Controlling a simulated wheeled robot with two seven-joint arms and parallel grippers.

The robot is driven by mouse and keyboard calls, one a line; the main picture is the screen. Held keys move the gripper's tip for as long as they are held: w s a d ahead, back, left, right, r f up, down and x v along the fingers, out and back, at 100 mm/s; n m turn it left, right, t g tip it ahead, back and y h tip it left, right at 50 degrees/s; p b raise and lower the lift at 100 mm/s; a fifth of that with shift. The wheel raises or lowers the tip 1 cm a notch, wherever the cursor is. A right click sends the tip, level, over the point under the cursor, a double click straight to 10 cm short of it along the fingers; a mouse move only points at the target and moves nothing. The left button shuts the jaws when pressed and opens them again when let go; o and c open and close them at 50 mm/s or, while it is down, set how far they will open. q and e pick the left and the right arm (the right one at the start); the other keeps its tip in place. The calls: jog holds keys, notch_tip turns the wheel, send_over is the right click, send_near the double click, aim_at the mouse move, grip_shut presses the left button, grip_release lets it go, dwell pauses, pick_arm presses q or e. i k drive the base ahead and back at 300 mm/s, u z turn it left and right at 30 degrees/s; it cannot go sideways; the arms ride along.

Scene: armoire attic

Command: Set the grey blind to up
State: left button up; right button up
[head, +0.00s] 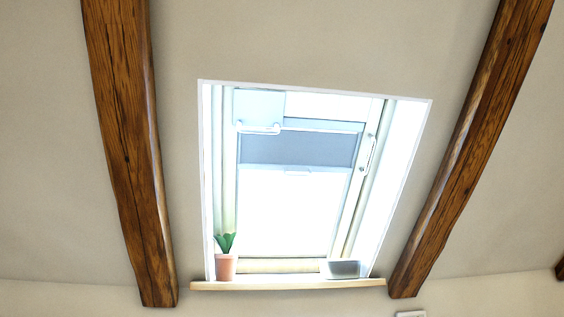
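The grey blind (298,150) hangs in the upper part of the roof window, in the head view. It is drawn down a short way, with a pale bottom bar and a small handle (298,172) at its middle. Bright glass shows below it. A pale blue panel (259,104) with a white handle (259,128) sits at the top left of the window, above the blind. Neither of my grippers shows in this view.
A potted plant (226,262) stands at the left of the sill (290,284). A grey container (343,268) stands at its right. A handle (370,152) is on the right frame. Wooden beams (130,150) (470,150) flank the window.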

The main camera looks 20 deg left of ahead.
aim_at(311, 169)
jog(key=z, duration=0.75)
jog(key=i, duration=1.15)
jog(key=u, duration=0.75)
jog(key=i, duration=0.35)
jog(key=u, duration=0.4)
